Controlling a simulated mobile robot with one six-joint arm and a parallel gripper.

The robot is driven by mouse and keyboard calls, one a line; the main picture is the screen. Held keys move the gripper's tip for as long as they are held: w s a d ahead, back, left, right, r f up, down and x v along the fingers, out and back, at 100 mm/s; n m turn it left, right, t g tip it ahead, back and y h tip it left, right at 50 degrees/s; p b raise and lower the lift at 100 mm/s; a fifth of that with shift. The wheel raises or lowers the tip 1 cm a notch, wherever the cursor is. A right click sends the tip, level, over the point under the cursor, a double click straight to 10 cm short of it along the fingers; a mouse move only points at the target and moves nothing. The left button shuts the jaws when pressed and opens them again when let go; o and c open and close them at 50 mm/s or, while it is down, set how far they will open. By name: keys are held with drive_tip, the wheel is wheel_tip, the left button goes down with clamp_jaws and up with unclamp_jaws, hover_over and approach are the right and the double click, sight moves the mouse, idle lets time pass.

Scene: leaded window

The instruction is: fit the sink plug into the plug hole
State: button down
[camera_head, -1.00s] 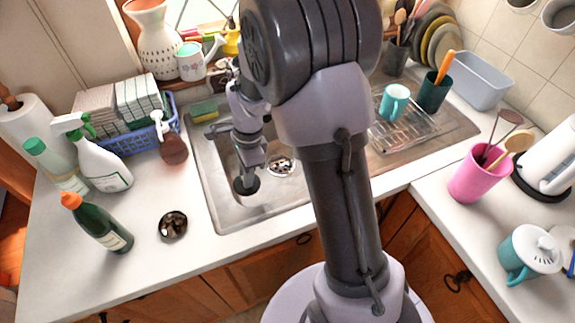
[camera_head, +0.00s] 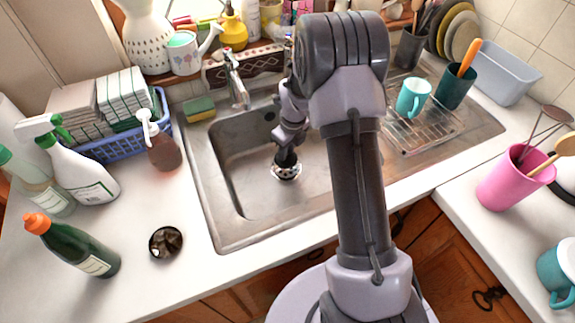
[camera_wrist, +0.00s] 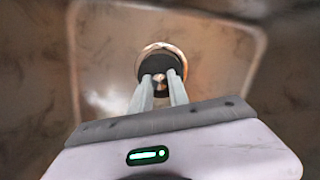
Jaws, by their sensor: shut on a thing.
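The sink plug (camera_wrist: 160,62) is dark and round with a small shiny knob in the wrist view. My gripper (camera_wrist: 161,83) is shut on it. In the head view the plug hole (camera_head: 286,172) is a pale ring in the sink floor. My gripper (camera_head: 287,152) points down at it with the plug (camera_head: 286,161) directly over it. Whether the plug is in the hole or just above it I cannot tell. The plug hides much of the hole.
The steel sink (camera_head: 240,195) is otherwise empty around the hole. Its tap (camera_head: 235,80) stands behind. A wire rack with a teal mug (camera_head: 413,97) is to the right.

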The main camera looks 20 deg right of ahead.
sight(287, 161)
wheel_tip(287, 161, down, 5)
drive_tip(key=shift+f+b, duration=0.1)
drive_tip(key=shift+b, duration=0.7)
drive_tip(key=shift+f, duration=0.1)
drive_tip(key=shift+f, duration=0.15)
drive_tip(key=c, duration=1.3)
unclamp_jaws()
drive_tip(key=shift+o, duration=0.2)
